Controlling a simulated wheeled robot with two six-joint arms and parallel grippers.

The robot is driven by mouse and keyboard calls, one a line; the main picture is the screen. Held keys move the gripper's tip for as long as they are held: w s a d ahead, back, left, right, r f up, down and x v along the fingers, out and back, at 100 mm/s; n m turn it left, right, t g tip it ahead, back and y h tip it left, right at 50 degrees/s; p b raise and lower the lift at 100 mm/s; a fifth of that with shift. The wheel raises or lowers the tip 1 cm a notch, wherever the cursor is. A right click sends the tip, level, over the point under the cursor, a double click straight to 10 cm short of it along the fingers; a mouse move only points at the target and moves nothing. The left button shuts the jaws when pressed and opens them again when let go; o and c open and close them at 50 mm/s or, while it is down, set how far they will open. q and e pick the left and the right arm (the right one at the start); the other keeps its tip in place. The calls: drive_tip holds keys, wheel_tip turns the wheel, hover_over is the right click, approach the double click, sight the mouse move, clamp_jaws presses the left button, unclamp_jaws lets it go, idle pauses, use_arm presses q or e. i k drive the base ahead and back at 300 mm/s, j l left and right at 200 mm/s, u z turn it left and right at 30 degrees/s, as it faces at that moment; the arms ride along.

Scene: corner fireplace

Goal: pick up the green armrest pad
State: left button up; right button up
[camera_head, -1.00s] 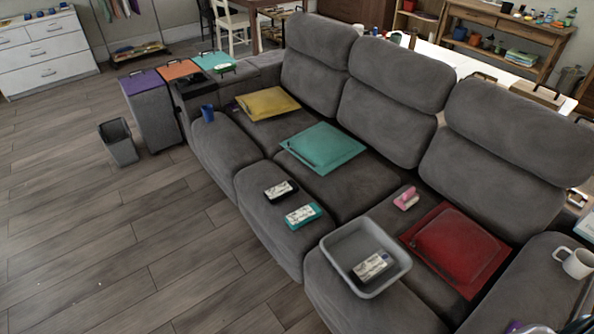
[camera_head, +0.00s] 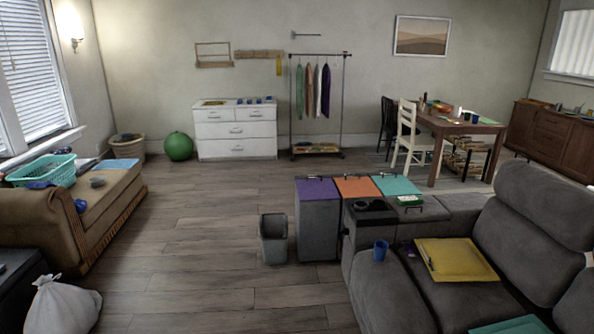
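The green armrest pad (camera_head: 397,184) is a flat teal-green panel with a dark handle. It lies on the far end of the grey sofa (camera_head: 380,297), rightmost in a row with an orange pad (camera_head: 357,188) and a purple pad (camera_head: 316,189). A small green-and-white item (camera_head: 409,200) sits at its front edge. The teal seat cushion (camera_head: 513,326) is only partly in view at the bottom edge. Neither of my grippers is in view.
A grey bin (camera_head: 273,239) stands on the floor left of the armrest. A blue cup (camera_head: 381,250) and yellow cushion (camera_head: 455,260) rest on the sofa. A tan couch (camera_head: 98,206) and white bag (camera_head: 62,305) are at left. The wooden floor between is clear.

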sight(410, 199)
drive_tip(key=i+j, duration=0.1)
drive_tip(key=i, duration=1.85)
drive_tip(key=i+j+z, duration=0.1)
drive_tip(key=i+z, duration=0.35)
drive_tip(key=i+j+z, duration=0.2)
drive_tip(key=i+z, duration=0.3)
drive_tip(key=i+j+z, duration=0.25)
drive_tip(key=z, duration=0.2)
drive_tip(key=i+j+z, duration=0.25)
drive_tip(key=j+z, duration=0.25)
drive_tip(key=j, duration=0.1)
